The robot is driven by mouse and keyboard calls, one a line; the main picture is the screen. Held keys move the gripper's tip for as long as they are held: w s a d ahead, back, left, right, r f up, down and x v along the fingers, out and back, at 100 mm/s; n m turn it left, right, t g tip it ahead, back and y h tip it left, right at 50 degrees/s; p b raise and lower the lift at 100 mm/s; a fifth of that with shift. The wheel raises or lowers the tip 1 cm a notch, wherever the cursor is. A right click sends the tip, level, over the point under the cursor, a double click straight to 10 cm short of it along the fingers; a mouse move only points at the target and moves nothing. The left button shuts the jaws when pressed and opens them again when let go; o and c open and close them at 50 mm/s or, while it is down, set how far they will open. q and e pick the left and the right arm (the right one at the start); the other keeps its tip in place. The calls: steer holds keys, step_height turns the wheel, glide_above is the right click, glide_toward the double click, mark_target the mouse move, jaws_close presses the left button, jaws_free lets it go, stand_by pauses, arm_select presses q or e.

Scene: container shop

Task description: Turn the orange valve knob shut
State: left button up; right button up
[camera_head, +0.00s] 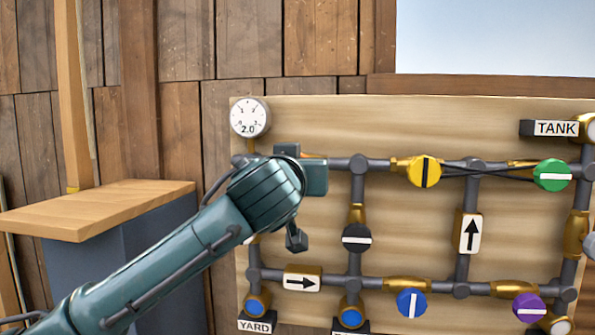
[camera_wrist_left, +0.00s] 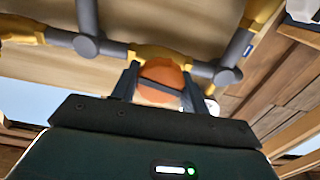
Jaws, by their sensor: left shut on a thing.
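The orange valve knob (camera_wrist_left: 162,72) shows in the left wrist view, on a brass valve body in a grey pipe run. My left gripper (camera_wrist_left: 159,86) is shut on it, with one dark finger on each side. A dark line crosses the knob's face, but its exact setting is hard to tell. In the head view my left gripper (camera_head: 303,195) is at the left part of the pipe board and hides the orange knob there. My right gripper is in neither view.
The wooden board (camera_head: 420,135) carries grey pipes with yellow (camera_head: 424,171), green (camera_head: 552,175), black (camera_head: 356,238), blue (camera_head: 411,303) and purple (camera_head: 529,307) knobs. A round gauge (camera_head: 249,117) reads 2.0. A wooden-topped stand (camera_head: 100,207) is at left.

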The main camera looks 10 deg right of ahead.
arm_select(q)
steer(key=m+p, duration=0.1)
steer(key=m, duration=0.2)
steer(key=shift+r+m, duration=0.1)
steer(key=shift+m, duration=0.2)
steer(key=m+p, duration=0.1)
steer(key=m, duration=0.1)
steer(key=shift+m, duration=0.4)
steer(key=shift+m+p, duration=0.45)
steer(key=shift+m, duration=0.45)
steer(key=m+p, duration=0.1)
steer(key=m, duration=0.1)
steer(key=shift+m, duration=0.4)
steer(key=m+p, duration=0.2)
steer(key=m, duration=0.2)
steer(key=shift+d+m, duration=0.1)
steer(key=shift+m, duration=0.2)
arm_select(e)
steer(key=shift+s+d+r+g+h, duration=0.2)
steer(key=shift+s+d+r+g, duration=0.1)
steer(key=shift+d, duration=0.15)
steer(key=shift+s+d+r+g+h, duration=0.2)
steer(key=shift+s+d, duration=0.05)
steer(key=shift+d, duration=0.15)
arm_select(q)
steer(key=shift+m, duration=0.3)
steer(key=o, duration=1)
steer(key=shift+f, duration=0.2)
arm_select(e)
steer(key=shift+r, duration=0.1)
